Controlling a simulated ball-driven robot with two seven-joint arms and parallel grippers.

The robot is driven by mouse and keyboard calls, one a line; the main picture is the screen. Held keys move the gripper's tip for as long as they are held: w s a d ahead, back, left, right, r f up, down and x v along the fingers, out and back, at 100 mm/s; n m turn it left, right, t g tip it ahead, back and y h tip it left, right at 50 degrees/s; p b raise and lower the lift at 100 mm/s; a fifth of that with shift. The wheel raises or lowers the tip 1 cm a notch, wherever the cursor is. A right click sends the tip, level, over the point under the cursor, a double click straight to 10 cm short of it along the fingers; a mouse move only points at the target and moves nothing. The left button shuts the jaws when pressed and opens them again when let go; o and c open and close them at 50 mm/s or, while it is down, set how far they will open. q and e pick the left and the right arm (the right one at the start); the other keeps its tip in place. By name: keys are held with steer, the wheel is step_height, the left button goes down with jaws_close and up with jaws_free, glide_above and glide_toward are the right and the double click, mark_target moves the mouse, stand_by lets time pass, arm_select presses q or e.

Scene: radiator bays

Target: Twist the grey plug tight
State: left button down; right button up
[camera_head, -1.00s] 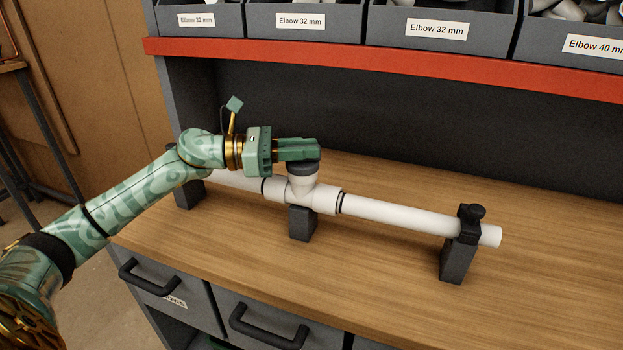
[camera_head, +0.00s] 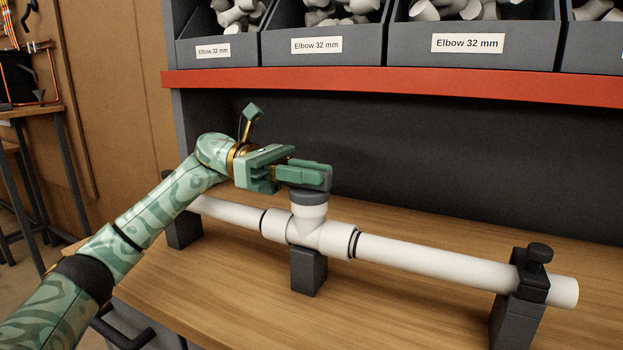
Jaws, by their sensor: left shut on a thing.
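The grey plug (camera_head: 309,198) sits on the upright branch of a white tee (camera_head: 309,229) in the middle of a white pipe (camera_head: 430,256). My left gripper (camera_head: 322,177) comes in from the left and is shut on the plug's top. Its fingers lie roughly level and hide the top of the plug. A grey rim of the plug shows below the fingers, just above the white branch. I cannot see how far the plug is threaded in. My right gripper is not in view.
Dark blocks (camera_head: 308,271) carry the pipe above the wooden bench (camera_head: 420,306); the right one has a clamp knob (camera_head: 539,252). A red shelf edge (camera_head: 400,86) and grey bins of white elbows (camera_head: 467,42) stand above and behind. A dark back panel (camera_head: 440,150) closes the rear.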

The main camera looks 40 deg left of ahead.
arm_select(q)
steer(key=c, duration=1.3)
jaws_free()
steer(key=v, duration=0.6)
steer(key=shift+a+p, duration=0.3)
steer(key=shift+s+a, duration=0.1)
steer(key=shift+a, duration=0.3)
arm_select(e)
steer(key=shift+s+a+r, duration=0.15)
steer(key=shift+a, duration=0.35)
